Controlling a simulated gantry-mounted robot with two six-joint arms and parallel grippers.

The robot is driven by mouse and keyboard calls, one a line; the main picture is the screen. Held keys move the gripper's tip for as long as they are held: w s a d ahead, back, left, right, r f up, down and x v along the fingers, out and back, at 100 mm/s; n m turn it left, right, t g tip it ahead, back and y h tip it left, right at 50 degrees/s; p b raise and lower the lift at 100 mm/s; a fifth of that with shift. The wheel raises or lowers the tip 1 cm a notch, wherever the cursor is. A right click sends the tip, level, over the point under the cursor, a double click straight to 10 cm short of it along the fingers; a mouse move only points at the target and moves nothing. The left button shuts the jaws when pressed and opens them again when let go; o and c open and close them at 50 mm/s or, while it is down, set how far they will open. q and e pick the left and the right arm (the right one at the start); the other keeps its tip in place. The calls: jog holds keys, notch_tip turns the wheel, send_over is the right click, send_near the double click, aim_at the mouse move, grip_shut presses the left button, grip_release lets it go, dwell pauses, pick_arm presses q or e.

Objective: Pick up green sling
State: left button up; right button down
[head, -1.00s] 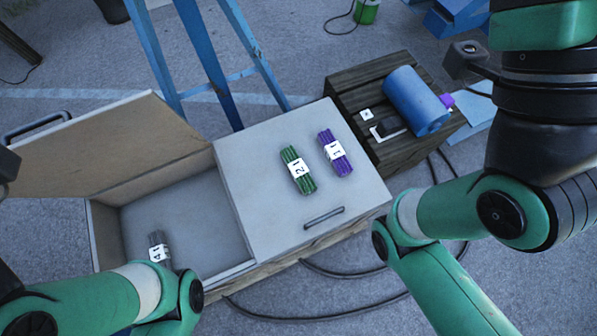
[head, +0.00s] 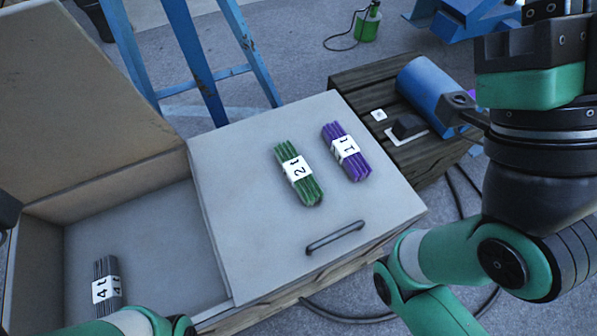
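The green sling (head: 311,190) is a folded bundle with a white band marked "2 t". It lies on the closed grey lid of the box, left of the purple sling (head: 357,165), which has a band marked "1 t". Neither gripper touches it. My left gripper is out of the picture; only part of my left arm shows at the bottom left.
A grey sling (head: 108,280) marked "4 t" lies in the open left compartment, whose lid (head: 80,110) stands raised. The closed lid (head: 240,200) has a handle (head: 335,237). A wooden crate (head: 350,85) carries a blue cylinder (head: 425,85). A blue ladder (head: 200,65) stands behind.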

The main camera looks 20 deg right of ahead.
dwell(0.3)
grip_release()
dwell(0.4)
